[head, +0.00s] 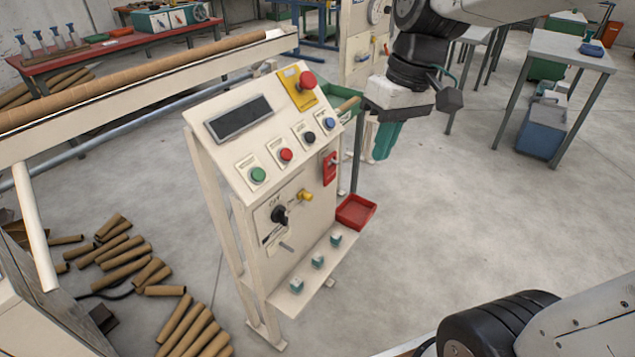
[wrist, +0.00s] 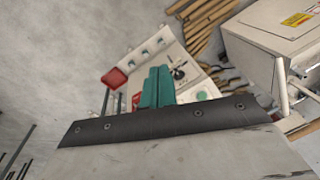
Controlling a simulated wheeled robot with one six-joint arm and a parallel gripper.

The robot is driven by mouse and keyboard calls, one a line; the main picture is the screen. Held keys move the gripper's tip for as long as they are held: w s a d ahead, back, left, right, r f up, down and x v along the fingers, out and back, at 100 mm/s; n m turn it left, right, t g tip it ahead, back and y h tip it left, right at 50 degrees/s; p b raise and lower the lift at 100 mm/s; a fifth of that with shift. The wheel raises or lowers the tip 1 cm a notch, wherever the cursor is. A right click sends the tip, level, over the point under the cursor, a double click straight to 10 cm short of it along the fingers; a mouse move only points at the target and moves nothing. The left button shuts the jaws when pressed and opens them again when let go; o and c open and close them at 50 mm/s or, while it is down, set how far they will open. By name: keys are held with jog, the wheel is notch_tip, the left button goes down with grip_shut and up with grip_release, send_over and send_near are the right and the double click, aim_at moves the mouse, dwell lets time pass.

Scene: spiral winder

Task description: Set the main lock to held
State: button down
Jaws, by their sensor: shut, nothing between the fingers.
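The cream control panel (head: 300,228) stands in the middle of the head view. Its lower face carries a black rotary knob (head: 279,214), a yellow knob (head: 305,195) and a red hasp-like part (head: 330,168). The labels are too small to read, so I cannot tell which is the main lock or its setting. The black knob also shows in the wrist view (wrist: 179,74), just right of the fingers. My gripper (head: 386,142), with teal fingers, hangs to the right of the panel, apart from it. In the wrist view its fingers (wrist: 157,88) are together and empty, hiding part of the panel.
A red emergency button (head: 307,80) tops the panel. Cardboard tubes (head: 125,260) litter the floor at left. The floor right of the panel is open.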

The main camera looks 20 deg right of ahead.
jog(key=w+d+f+n+y, duration=0.2)
jog(key=w+f, duration=0.7)
jog(key=w, duration=0.5)
jog(key=w+d+f+n+y, duration=0.2)
jog(key=w+d+f+n, duration=0.1)
jog(key=w+f, duration=0.7)
jog(key=w+d, duration=0.1)
jog(key=w, duration=0.3)
jog(key=shift+w, duration=0.2)
send_near(305, 196)
jog(key=w+d+f, duration=0.2)
jog(key=w+f, duration=0.2)
jog(key=s+a, duration=0.1)
jog(key=s+a+f, duration=0.1)
jog(key=shift+s+a+f, duration=0.25)
jog(key=shift+a, duration=0.15)
jog(key=shift+a, duration=0.1)
